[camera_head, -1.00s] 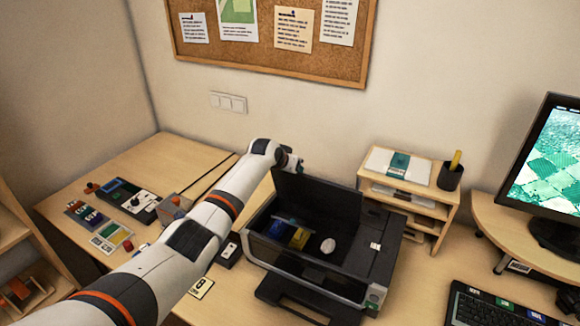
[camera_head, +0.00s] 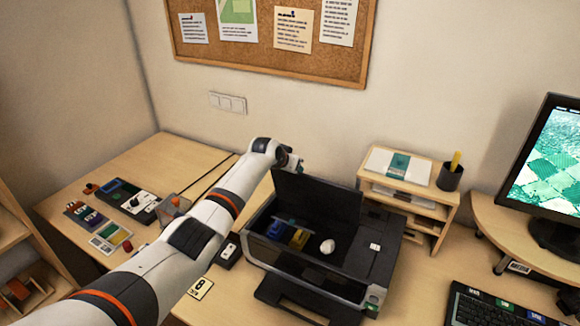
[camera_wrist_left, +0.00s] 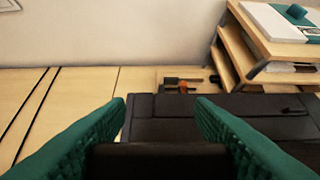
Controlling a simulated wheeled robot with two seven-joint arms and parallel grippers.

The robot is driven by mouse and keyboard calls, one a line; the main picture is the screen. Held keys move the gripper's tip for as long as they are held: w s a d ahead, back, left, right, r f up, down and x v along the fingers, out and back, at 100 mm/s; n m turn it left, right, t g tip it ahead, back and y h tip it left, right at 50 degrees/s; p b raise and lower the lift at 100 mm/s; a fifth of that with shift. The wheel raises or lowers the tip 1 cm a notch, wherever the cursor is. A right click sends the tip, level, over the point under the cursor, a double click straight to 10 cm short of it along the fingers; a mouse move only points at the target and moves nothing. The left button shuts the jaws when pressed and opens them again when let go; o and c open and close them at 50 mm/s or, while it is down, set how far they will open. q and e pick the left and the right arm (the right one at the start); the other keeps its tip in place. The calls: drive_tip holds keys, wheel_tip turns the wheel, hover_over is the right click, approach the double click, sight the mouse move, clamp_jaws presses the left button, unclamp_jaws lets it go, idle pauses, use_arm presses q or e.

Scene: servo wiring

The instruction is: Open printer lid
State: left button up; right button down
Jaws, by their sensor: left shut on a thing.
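The black printer (camera_head: 310,269) stands on the desk with its lid (camera_head: 318,212) raised nearly upright at the back. Inside the open body are a blue cartridge, a yellow cartridge (camera_head: 299,239) and a white rounded object (camera_head: 327,246). My left gripper (camera_head: 291,163) is at the upper left corner of the lid, partly hidden by its own wrist. In the left wrist view, the green fingers (camera_wrist_left: 162,125) stand apart on either side of a dark part of the lid (camera_wrist_left: 165,160). My right gripper is not in view.
A wooden shelf (camera_head: 408,202) with papers and a black pen cup (camera_head: 450,177) stands right of the printer. A monitor (camera_head: 545,165) and keyboard (camera_head: 495,305) are at far right. Small electronic parts lie on the left of the desk (camera_head: 170,150). The wall is behind.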

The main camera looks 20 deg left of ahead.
use_arm(q)
drive_tip(key=shift+s+d+f, duration=0.1)
drive_tip(key=shift+s+f, duration=0.1)
drive_tip(key=shift+f, duration=0.3)
drive_tip(key=o, duration=1.3)
drive_tip(key=shift+w, duration=0.1)
drive_tip(key=shift+c, duration=0.2)
drive_tip(key=shift+o, duration=0.6)
drive_tip(key=shift+w+r, duration=0.15)
drive_tip(key=shift+v, duration=0.8)
drive_tip(key=v, duration=1)
drive_tip(key=shift+r+b, duration=0.2)
drive_tip(key=shift+b, duration=0.15)
